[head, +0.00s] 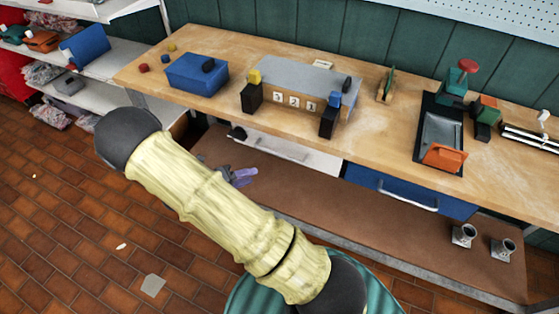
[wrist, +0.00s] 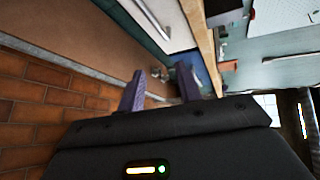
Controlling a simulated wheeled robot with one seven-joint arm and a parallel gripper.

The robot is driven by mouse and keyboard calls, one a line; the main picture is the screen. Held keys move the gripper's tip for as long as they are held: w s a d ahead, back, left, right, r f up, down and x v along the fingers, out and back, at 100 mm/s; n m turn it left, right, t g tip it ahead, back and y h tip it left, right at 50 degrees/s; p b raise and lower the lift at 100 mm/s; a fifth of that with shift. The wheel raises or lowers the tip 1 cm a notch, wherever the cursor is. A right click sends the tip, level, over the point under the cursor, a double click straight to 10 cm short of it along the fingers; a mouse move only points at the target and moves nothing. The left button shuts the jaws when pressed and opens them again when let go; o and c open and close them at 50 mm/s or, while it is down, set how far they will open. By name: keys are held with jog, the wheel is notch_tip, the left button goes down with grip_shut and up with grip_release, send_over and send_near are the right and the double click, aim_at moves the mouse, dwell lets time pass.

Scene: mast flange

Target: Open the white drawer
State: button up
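The white drawer (head: 318,160) is set under the workbench top, left of a blue drawer, and looks shut. Its bar handle (head: 280,149) runs along the front. In the wrist view the white drawer (wrist: 178,30) is at the top, with its handle (wrist: 152,19) beyond my fingers. My gripper (head: 242,177) is in front of and below the drawer's left part, apart from the handle. In the wrist view its two purple fingers (wrist: 160,88) stand apart with nothing held between them. My arm hides part of the lower shelf in the head view.
The blue drawer (head: 405,190) has its own handle. The wooden bench top (head: 225,50) holds a blue box (head: 197,73), a grey block with number tiles, and tools. A brown lower shelf (head: 340,225) lies below, with two metal cups (head: 464,236) at right. Tiled floor is open at left.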

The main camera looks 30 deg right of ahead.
aim_at(278, 156)
jog(key=w+n+t, duration=0.1)
jog(key=a+f+n+t, duration=0.1)
jog(key=n, duration=0.1)
jog(key=w+f+n+h, duration=0.1)
jog(key=shift+w+a+f+n+t+b, duration=0.15)
jog(key=shift+w+a+n+t+b, duration=0.15)
jog(key=shift+a+n+t, duration=0.1)
jog(key=x, duration=1.7)
jog(key=shift+d+p, duration=0.25)
jog(key=shift+p, duration=0.05)
jog(key=shift+c, duration=0.2)
grip_shut()
